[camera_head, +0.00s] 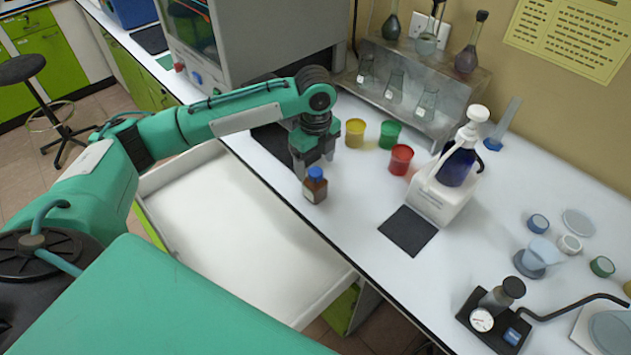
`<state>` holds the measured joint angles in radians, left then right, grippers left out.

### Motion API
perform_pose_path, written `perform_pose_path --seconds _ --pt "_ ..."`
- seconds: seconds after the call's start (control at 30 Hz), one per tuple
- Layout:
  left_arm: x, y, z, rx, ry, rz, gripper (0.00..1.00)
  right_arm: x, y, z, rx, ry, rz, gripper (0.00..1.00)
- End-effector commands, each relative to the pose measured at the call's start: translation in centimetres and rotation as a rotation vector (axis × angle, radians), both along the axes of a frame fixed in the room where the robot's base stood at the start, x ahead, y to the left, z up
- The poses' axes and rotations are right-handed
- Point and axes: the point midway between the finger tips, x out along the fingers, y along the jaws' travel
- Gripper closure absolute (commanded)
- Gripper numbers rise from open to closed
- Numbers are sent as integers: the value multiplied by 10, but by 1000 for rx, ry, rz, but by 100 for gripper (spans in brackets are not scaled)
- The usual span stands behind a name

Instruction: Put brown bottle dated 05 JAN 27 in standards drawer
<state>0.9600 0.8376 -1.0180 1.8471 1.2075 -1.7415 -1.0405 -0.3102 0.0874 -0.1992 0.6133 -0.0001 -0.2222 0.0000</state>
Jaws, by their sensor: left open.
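A small brown bottle (315,187) with a blue cap and a pale label stands upright on the white bench near its front edge. The date on its label is too small to read. My left gripper (314,168) points down just above and behind the bottle, with its open fingers around or close to the cap; I cannot tell whether they touch it. An open white drawer (235,215) sticks out below the bench edge, left of the bottle, and its visible inside looks empty. My right gripper is not in view.
Yellow (355,132), green (389,134) and red (401,159) cups stand right of the gripper. A blue pump bottle (457,163) in a white holder, a dark mat (408,231) and a glassware rack (415,85) are further right. A grey machine (260,40) stands behind my arm.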

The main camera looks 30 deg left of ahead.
Motion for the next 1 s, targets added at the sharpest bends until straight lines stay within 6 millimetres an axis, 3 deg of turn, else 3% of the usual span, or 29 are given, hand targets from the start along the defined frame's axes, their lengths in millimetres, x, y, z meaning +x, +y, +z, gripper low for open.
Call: perform_pose_path --seconds 0.1,0.3,0.7,0.97,1.0 --pt "0 0 -21 0 3 1 27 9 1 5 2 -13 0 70" --pt "0 0 -38 0 1 0 27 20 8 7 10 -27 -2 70" --pt "1 0 -86 1 1 0 27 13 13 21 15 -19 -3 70" --pt "1 0 -90 1 -1 -1 27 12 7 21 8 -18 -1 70" --pt "1 0 -90 1 -1 -1 33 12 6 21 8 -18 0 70"
